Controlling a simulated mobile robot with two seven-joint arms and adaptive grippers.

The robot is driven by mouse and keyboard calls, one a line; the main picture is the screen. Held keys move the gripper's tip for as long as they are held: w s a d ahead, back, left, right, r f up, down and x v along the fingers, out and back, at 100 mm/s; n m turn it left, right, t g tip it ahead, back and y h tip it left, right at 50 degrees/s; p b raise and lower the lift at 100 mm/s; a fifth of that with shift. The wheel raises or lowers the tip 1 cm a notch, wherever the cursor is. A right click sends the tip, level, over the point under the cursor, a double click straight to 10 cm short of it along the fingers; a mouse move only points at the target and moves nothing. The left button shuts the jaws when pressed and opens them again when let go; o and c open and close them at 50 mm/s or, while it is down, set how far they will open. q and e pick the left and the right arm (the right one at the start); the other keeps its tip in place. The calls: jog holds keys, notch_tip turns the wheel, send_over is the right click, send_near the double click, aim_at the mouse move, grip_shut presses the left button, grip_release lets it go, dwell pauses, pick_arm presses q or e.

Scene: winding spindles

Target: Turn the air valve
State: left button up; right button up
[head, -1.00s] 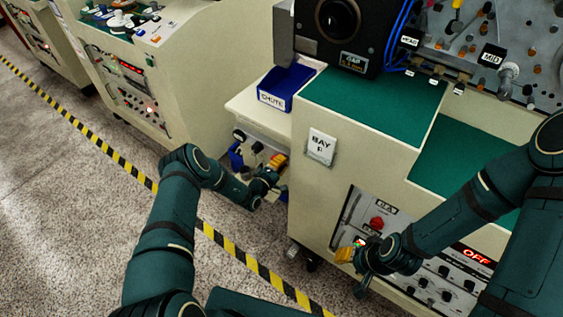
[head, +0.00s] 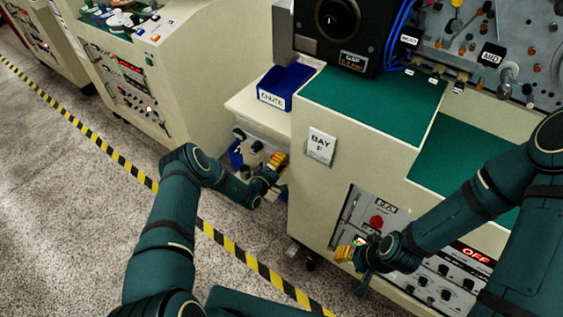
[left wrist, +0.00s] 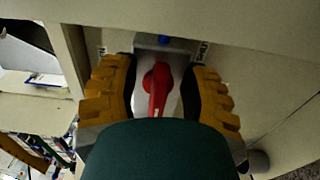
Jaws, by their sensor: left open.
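The air valve has a red lever handle (left wrist: 158,88) on a pale plate in the left wrist view. My left gripper (left wrist: 163,72) is open, with one yellow-padded finger on each side of the red handle. Gaps show between the handle and both fingers. In the head view my left gripper (head: 276,163) is low beside the bay cabinet, below the chute shelf, and the red handle is not visible there. My right gripper (head: 350,251) is in front of the cabinet's control panel; its finger opening is too small to judge.
The cream cabinet with the BAY sign (head: 320,146) stands right of my left gripper. A blue chute bin (head: 285,88) sits on the shelf above it. The control panel has a red button (head: 376,222) and an OFF display (head: 475,256). Open floor lies left, crossed by striped tape (head: 100,145).

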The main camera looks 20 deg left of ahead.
pick_arm(q)
jog(key=v, duration=1.2)
